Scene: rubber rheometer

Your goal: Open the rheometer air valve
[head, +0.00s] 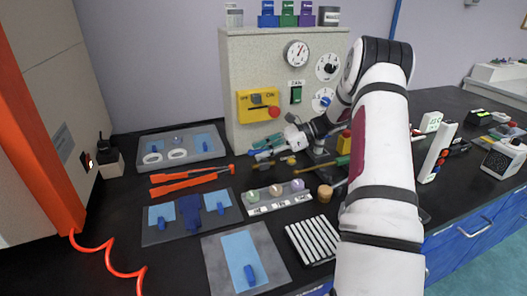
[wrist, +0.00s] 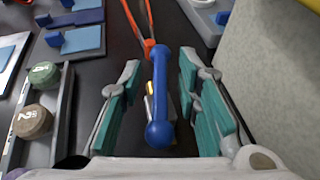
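My gripper (head: 268,147) is in front of the beige console, low and just below its yellow panel. In the wrist view my gripper (wrist: 158,100) is open, with one teal-padded finger on each side of a blue bar-shaped handle (wrist: 159,90). The handle has rounded ends and lies lengthwise between the fingers, with a visible gap on both sides. It looks like a valve lever, but no label on it is readable. In the head view the handle is small and partly hidden by my gripper, and its mounting is hidden.
The beige console (head: 238,60) carries gauges, a green switch (head: 296,95) and a yellow OFF/ON panel (head: 258,105) with a red knob. Orange-handled tools (head: 190,178), a grey tray (head: 180,147) and a rack of coloured pots (head: 278,197) lie close by on the black bench.

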